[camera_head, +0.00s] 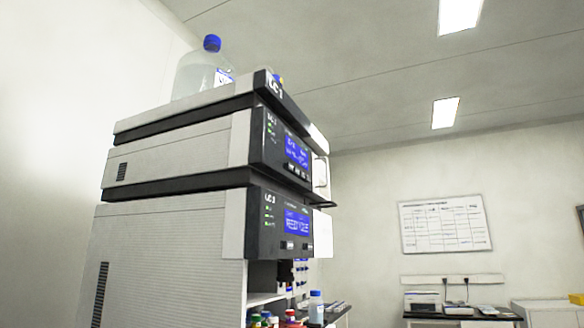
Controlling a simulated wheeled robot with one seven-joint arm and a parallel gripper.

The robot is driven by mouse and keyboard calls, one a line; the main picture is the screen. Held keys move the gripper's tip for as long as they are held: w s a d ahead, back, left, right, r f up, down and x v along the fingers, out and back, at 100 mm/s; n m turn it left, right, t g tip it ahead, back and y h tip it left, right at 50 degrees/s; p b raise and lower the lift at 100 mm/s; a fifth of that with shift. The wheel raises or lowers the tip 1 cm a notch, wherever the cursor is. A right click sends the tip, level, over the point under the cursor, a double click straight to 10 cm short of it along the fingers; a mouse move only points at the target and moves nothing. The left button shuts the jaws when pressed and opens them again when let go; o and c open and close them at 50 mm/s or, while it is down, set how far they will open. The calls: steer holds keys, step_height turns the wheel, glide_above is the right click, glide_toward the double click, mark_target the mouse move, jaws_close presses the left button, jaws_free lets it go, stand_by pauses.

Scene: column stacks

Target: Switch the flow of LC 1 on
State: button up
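The instrument stack (180,237) stands at the left, seen from its side and front corner. Its top tray (208,102) carries a label that seems to read LC 1. Below it is a module with a dark front panel (270,140) and a lit blue display (298,151). A lower module has a similar dark panel (264,222) and blue display (297,222). Small green lights show left of each display and small buttons lie below. The display text is too small to read surely. My gripper is not in view.
A clear bottle with a blue cap (203,70) stands on top of the stack. Small capped bottles (266,319) and a blue-capped bottle (316,308) stand low beside it. A far bench (462,315) holds equipment below a whiteboard (444,224). The room's middle looks open.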

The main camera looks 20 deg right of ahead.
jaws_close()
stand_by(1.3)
